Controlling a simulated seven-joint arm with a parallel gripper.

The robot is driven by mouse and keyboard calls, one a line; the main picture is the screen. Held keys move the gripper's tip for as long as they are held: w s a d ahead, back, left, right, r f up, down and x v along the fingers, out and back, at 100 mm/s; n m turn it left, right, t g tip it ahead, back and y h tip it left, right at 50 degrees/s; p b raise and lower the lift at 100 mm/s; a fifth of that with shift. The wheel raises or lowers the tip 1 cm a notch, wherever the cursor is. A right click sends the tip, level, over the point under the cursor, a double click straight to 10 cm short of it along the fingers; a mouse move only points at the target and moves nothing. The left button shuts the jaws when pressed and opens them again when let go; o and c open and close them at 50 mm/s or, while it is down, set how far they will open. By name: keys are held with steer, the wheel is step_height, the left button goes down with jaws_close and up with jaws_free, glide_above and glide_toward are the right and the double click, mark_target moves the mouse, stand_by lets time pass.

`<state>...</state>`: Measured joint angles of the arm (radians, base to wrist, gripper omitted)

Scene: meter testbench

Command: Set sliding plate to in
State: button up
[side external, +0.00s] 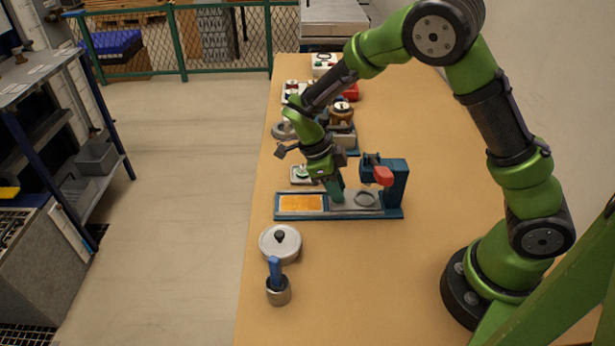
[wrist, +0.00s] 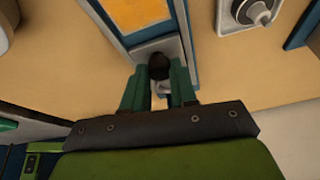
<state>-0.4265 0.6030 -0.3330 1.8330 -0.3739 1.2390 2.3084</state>
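The blue-framed fixture (side external: 398,213) lies across the table, with an orange panel (side external: 301,203) at its left end. A grey sliding plate (side external: 345,205) sits in its right part, by a round ring. My gripper (side external: 337,192) points down onto the plate, just right of the orange panel. In the wrist view, a dark round knob (wrist: 160,66) stands between the two green fingers of my gripper (wrist: 160,75). It fills the gap and both fingers look in contact with it. The plate's grey end (wrist: 172,46) shows beside the orange panel (wrist: 140,10). The fingertip contact is hidden in the side view.
A blue stand with a red block (side external: 383,176) rises at the fixture's right end. A lidded round pot (side external: 280,243) and a metal cup with a blue handle (side external: 278,290) stand in front. Several devices crowd the table behind. The table's right side near my base is clear.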

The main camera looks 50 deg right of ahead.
steer(key=o, duration=0.4)
steer(key=shift+s+d, duration=0.15)
steer(key=shift+d, duration=0.15)
steer(key=shift+o, duration=0.2)
steer(key=shift+a, duration=0.1)
steer(key=v, duration=1.7)
steer(key=shift+f, duration=0.1)
